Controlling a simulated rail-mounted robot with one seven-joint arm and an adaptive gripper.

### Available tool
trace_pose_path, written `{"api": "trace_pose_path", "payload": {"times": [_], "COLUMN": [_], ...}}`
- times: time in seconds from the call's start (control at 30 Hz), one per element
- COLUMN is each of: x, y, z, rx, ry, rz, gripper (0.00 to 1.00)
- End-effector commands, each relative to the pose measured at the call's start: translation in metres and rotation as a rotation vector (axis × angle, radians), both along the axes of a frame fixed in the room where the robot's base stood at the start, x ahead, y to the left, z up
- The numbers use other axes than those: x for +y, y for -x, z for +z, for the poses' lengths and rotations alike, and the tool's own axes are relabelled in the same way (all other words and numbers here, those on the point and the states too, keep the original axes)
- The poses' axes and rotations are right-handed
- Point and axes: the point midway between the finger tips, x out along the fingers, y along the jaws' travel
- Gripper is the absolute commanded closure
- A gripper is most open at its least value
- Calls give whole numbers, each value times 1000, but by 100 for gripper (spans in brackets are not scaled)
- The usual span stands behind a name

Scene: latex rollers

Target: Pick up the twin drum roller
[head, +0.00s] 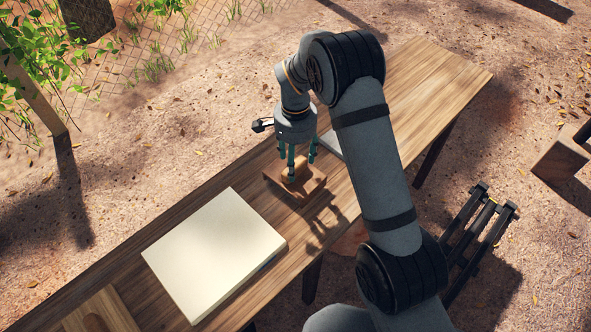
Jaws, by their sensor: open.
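My gripper (301,164) is open, its teal fingers pointing down over the table (415,85). Directly below it is a brown wooden block (309,183) with a small pale wooden piece (294,171) standing on top. The fingertips are close around or just above this pale piece; contact cannot be told. No twin drums can be made out clearly, so I cannot tell whether this wooden item is the twin drum roller. The fingers and wrist hide part of it.
A thick cream slab (214,250) lies left of the block. A wooden item (103,312) is cut off at the lower left. Another pale slab (329,146) is partly hidden behind my arm. The table's far right end is clear.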

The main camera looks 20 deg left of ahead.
Motion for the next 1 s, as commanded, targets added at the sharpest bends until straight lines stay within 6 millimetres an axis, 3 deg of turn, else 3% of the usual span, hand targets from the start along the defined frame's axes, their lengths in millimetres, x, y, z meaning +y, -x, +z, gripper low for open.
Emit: {"api": "trace_pose_path", "payload": {"times": [0.3,1.0], "x": [-4,-4], "y": [-1,-1], "z": [-34,-38], "rx": [1,0], "ry": [2,1], "rz": [-1,-1], "gripper": [41,41]}}
